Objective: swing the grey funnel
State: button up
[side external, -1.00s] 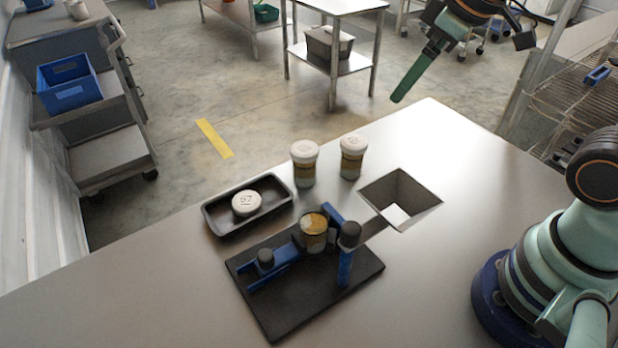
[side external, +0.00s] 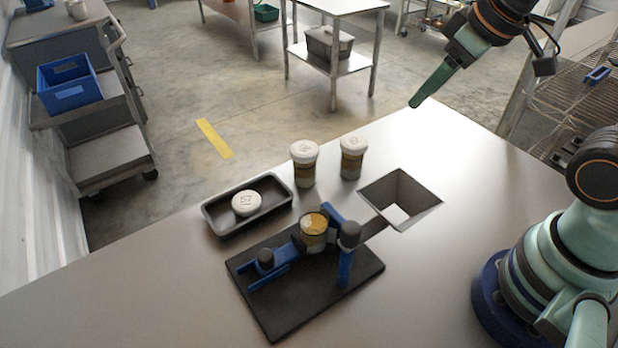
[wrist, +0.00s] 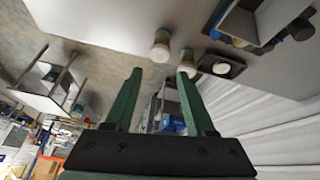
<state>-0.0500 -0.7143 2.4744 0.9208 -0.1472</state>
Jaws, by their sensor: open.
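The grey funnel (side external: 416,190) is a square, tapered hopper right of the fixture in the side view, with a pale patch at its bottom. A flat grey arm (side external: 375,228) joins it to a blue post (side external: 345,268) with a dark knob. An open jar (side external: 313,240) of brown substrate sits in the blue holder beside the post. The funnel is beside the jar, not over it. My gripper (side external: 415,103) is behind and above the funnel, apart from it. In the wrist view my gripper (wrist: 160,74) is open, with nothing between the fingers.
The fixture stands on a black base (side external: 290,305). Two lidded jars (side external: 304,170) (side external: 352,163) stand behind it. A dark tray (side external: 272,207) at left holds a white lid (side external: 246,203) marked 57.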

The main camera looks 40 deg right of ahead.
jog(key=a+n+g, duration=0.2)
jog(key=a+n, duration=0.4)
jog(key=n, duration=0.3)
jog(key=n+g, duration=0.3)
jog(key=n, duration=2.1)
send_over(352, 227)
jog(key=shift+w+d+f, duration=0.15)
jog(key=shift+f, duration=0.35)
jog(key=shift+w+d+f, duration=0.1)
jog(key=shift+d+f, duration=0.05)
jog(key=shift+f, duration=0.35)
jog(key=shift+s+a+f+n, duration=0.1)
jog(key=shift+s+a+n, duration=0.2)
jog(key=shift+n, duration=0.1)
notch_tip(352, 227, down, 8)
jog(key=shift+f, duration=0.15)
jog(key=shift+f+m, duration=0.1)
jog(key=shift+m, duration=0.3)
jog(key=m, duration=0.3)
jog(key=shift+m, duration=0.3)
jog(key=m, duration=0.4)
jog(key=shift+m, duration=0.4)
jog(key=m, duration=0.4)
jog(key=shift+m, duration=0.4)
jog(key=m, duration=0.4)
